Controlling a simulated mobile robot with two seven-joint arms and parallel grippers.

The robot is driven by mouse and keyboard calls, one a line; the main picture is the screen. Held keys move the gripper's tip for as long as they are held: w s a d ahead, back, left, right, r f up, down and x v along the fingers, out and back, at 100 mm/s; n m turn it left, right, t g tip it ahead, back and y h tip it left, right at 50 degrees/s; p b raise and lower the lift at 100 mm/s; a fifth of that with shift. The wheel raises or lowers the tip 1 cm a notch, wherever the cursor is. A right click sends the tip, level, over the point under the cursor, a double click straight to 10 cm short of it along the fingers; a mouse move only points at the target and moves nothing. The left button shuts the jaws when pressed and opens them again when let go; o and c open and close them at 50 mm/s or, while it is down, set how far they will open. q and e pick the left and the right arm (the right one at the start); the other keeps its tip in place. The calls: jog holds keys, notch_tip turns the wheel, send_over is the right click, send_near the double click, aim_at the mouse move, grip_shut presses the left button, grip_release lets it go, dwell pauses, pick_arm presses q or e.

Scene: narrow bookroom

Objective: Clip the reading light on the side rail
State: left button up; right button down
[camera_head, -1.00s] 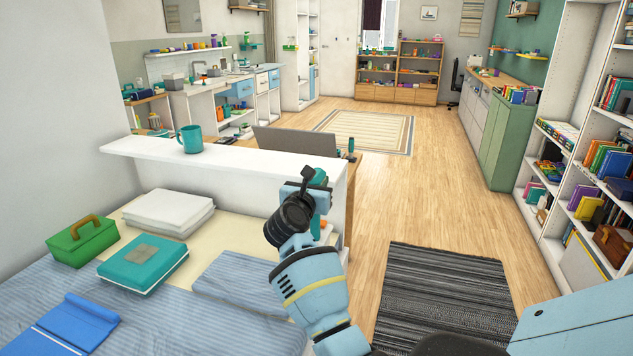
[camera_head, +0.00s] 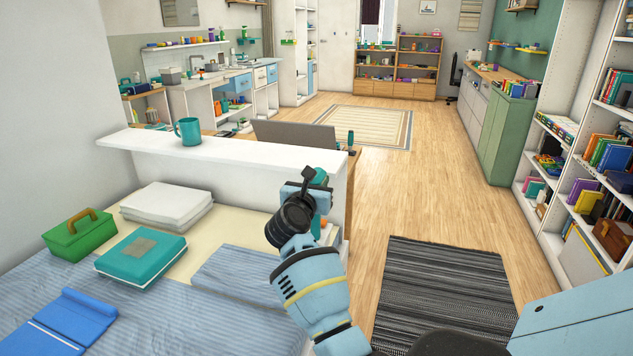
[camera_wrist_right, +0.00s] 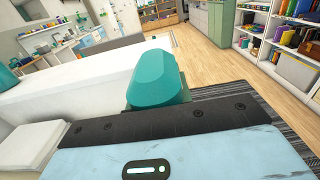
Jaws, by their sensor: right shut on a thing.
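My right gripper (camera_head: 318,185) is shut on a teal thing, likely the reading light (camera_head: 321,178), beside the right end of the white headboard panel (camera_head: 250,185). In the right wrist view the teal thing (camera_wrist_right: 157,75) is a rounded block that sticks out past the dark gripper edge. Its lower part and any clip are hidden, and I cannot tell whether it touches the panel. I cannot make out a separate side rail; my right arm covers part of the bed's right side. My left gripper is not in view.
A teal mug (camera_head: 187,131) stands on the panel's top ledge. On the bed lie white folded linen (camera_head: 168,204), a green box (camera_head: 80,236), a teal book (camera_head: 142,258) and a blue folded item (camera_head: 75,317). A dark striped rug (camera_head: 445,285) and open floor lie to the right.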

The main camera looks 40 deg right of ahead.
jog(key=shift+f+b, duration=0.3)
jog(key=shift+f, duration=0.2)
jog(key=shift+f+b, duration=0.85)
jog(key=shift+f, duration=0.65)
jog(key=shift+f+b, duration=0.45)
jog(key=shift+f, duration=0.3)
jog(key=c, duration=0.6)
grip_release()
jog(key=shift+f, duration=0.15)
jog(key=shift+a, duration=0.1)
jog(key=shift+s+a, duration=0.25)
jog(key=shift+a, duration=0.15)
jog(key=shift+p+v, duration=0.85)
jog(key=shift+v, duration=3.65)
